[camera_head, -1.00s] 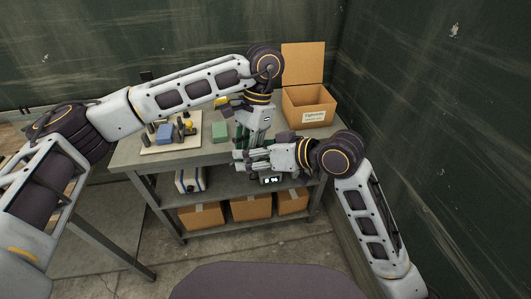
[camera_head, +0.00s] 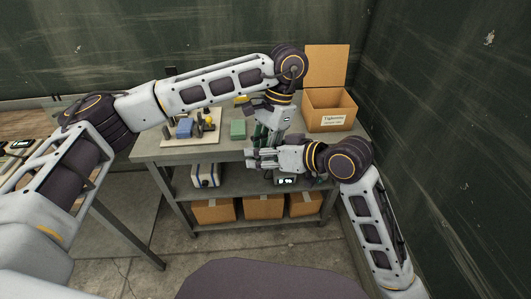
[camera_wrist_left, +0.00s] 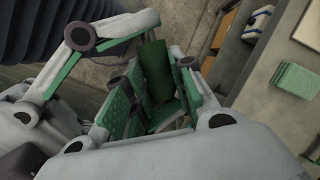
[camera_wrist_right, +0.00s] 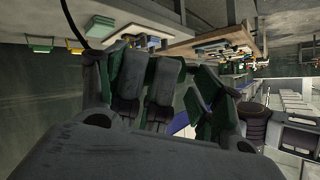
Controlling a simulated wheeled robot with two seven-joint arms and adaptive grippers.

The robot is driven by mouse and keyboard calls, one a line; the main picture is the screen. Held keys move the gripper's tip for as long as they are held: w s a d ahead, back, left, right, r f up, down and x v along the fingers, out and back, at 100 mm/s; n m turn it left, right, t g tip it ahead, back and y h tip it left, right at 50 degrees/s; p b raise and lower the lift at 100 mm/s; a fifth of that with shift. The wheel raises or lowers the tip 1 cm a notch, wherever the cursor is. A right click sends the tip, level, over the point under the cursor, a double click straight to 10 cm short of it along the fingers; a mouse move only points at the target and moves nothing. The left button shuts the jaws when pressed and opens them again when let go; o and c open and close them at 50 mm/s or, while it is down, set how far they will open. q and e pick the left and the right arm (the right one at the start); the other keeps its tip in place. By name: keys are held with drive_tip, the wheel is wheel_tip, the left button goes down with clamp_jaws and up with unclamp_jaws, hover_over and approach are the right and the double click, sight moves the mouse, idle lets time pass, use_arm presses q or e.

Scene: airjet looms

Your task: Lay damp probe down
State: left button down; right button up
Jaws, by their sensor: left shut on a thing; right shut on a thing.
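My left gripper (camera_head: 264,138) points down in front of the bench, its lower end close to my right gripper. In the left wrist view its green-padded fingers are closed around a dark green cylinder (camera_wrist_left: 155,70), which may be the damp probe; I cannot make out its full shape. My right gripper (camera_head: 252,158) points left below the left one, its fingers closed; what it grips is hidden. In the right wrist view its dark fingers (camera_wrist_right: 165,95) show no clear object. A small meter with a lit display (camera_head: 286,181) shows just below the right gripper, seemingly at lower-shelf height.
The grey bench (camera_head: 160,155) carries a pale board (camera_head: 177,142) with several small parts, a green block (camera_head: 238,130) and an open labelled carton (camera_head: 328,112). A blue-and-white case (camera_head: 206,175) stands on the middle shelf, several cartons (camera_head: 263,206) lower down. Dark walls stand close behind and right.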

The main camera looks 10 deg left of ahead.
drive_tip(key=o, duration=0.9)
drive_tip(key=shift+w+d+f, duration=0.2)
drive_tip(key=shift+w+d, duration=0.05)
drive_tip(key=shift+w, duration=0.1)
drive_tip(key=shift+s+r, duration=0.15)
drive_tip(key=shift+s, duration=0.05)
drive_tip(key=shift+v, duration=5.85)
